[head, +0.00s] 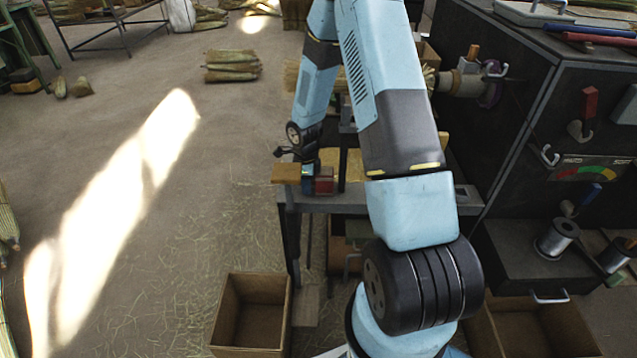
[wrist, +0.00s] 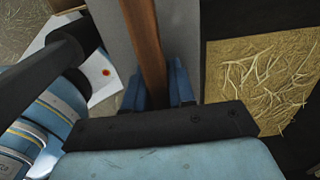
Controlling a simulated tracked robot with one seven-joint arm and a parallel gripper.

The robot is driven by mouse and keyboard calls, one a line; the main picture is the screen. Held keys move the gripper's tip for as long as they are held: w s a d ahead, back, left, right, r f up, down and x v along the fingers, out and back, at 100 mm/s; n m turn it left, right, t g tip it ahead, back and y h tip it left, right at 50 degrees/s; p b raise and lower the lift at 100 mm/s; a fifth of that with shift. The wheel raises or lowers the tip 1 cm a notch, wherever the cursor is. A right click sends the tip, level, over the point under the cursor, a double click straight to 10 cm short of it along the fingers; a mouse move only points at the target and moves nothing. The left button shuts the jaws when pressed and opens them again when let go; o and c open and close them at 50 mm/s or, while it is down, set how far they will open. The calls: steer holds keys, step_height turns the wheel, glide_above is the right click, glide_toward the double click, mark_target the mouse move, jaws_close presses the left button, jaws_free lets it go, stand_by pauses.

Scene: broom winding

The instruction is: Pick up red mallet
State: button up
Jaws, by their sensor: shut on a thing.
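In the wrist view, a reddish-brown bar (wrist: 147,40), which looks like the handle of the red mallet, runs up between the two blue fingers of my gripper (wrist: 158,88). The fingers are shut on it, one on each side. In the head view, my gripper (head: 308,172) is small and low at the front left end of the workbench. A dark red block (head: 324,181), likely part of the mallet, shows just right of it. The rest of the mallet is hidden or too small to tell.
The grey workbench (head: 335,202) carries a straw-strewn board (wrist: 262,85) right of my gripper. A dark cabinet (head: 520,105) with hooks and a gauge stands at the right. Open wooden boxes (head: 289,310) lie on the floor. The floor at left is mostly clear.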

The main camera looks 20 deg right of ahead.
jaws_close()
step_height(320, 180, up, 18)
steer(key=s+a, duration=0.3)
steer(key=s, duration=0.5)
steer(key=s+a, duration=0.4)
steer(key=s, duration=0.4)
steer(key=shift+s, duration=0.35)
steer(key=shift+o, duration=0.9)
jaws_free()
jaws_close()
